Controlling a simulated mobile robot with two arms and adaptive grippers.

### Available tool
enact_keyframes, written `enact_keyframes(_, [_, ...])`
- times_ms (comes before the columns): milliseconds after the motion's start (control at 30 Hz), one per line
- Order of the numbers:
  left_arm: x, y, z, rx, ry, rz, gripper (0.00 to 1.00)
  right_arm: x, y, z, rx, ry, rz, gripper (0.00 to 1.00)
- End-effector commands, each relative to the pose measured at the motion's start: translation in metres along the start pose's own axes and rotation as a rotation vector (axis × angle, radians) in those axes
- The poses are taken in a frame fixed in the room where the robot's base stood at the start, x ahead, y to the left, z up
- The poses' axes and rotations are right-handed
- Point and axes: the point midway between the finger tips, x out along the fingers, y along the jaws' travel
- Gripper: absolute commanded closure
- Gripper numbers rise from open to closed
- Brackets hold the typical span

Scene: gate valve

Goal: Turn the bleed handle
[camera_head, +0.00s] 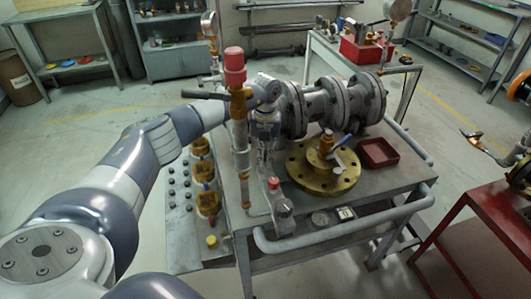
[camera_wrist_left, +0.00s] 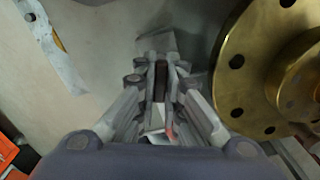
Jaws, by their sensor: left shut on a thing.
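My left gripper (camera_head: 267,165) points down beside the brass flange (camera_head: 322,172), on its left in the head view. In the left wrist view the fingers (camera_wrist_left: 160,75) are closed around a narrow dark reddish-brown piece (camera_wrist_left: 161,82), which seems to be the bleed handle. Most of this piece is hidden between the fingers. Below the gripper in the head view is a grey fitting (camera_head: 284,215) with a red part (camera_head: 273,183) above it. The brass flange also fills the right of the left wrist view (camera_wrist_left: 232,92). My right gripper is not in view.
A vertical brass pipe with a red cap (camera_head: 234,68) stands close to my left wrist. Grey flanged pipework (camera_head: 345,103) lies behind the gripper. A red tray (camera_head: 377,153) sits on the grey cart (camera_head: 395,178). A red table (camera_head: 470,230) stands at the right.

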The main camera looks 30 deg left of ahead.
Motion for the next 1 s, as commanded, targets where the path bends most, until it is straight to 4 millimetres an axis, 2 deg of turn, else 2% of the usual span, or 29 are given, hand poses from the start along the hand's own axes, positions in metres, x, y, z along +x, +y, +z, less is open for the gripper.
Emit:
enact_keyframes(400, [-0.0022,-0.0002,0.0016,-0.218,-0.004,-0.003,1.0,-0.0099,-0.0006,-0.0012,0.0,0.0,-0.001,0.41])
enact_keyframes(1000, [-0.0019,-0.0001,0.002,-0.258,-0.006,-0.003,1.0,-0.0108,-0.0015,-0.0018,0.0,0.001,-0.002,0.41])
